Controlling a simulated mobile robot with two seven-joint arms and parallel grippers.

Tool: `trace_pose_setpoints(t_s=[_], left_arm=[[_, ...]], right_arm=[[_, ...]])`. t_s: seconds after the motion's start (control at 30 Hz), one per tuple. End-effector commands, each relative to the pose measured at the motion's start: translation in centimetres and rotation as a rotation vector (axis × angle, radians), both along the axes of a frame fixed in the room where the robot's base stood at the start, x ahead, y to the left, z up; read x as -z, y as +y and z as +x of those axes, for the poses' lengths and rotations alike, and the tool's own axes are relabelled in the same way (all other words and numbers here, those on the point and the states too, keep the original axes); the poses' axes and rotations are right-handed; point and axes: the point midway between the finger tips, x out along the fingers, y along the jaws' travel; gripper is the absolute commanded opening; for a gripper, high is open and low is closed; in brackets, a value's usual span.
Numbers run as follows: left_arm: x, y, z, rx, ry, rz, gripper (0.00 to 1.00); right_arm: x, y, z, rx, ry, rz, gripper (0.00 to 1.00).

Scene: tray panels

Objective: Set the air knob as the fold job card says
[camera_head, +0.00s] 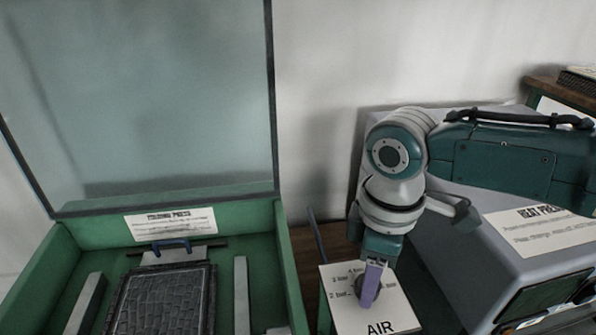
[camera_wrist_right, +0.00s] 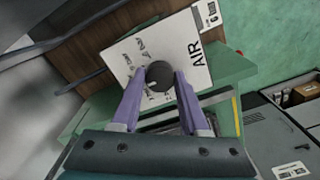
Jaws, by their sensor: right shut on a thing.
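The air knob (camera_wrist_right: 159,75) is a dark round knob on a white panel (camera_head: 395,311) lettered AIR, with small bar marks around it. In the head view the knob (camera_head: 360,287) is partly hidden by my right gripper (camera_head: 369,290). In the right wrist view my right gripper (camera_wrist_right: 160,85) has its two purple fingers on either side of the knob, shut on it. A pale mark shows on the knob, but the setting is too small to read surely. I cannot make out a fold job card. My left gripper is not in view.
A green folding press (camera_head: 283,262) with a raised clear lid (camera_head: 150,100) stands at the left. A grey heat press (camera_head: 470,262) stands close at the right of the air panel. A thin rod (camera_head: 318,238) rises behind the panel.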

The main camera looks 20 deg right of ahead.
Motion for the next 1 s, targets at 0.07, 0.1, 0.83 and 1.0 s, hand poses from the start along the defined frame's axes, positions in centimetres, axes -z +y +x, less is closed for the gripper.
trace_pose_setpoints(t_s=[0.07, 0.1, 0.83, 1.0], left_arm=[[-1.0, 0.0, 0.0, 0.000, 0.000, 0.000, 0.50], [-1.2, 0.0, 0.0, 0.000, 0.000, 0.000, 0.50], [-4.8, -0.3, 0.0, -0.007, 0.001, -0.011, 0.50], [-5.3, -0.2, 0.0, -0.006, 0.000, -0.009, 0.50]], right_arm=[[-0.4, 0.1, -0.1, 0.073, 0.004, 0.003, 0.00], [-0.4, 0.2, -0.1, 0.110, 0.003, 0.004, 0.00], [-0.2, 0.2, 0.0, 0.804, 0.003, 0.004, 0.00], [-0.2, 0.2, 0.0, 0.958, 0.003, 0.003, 0.00]])
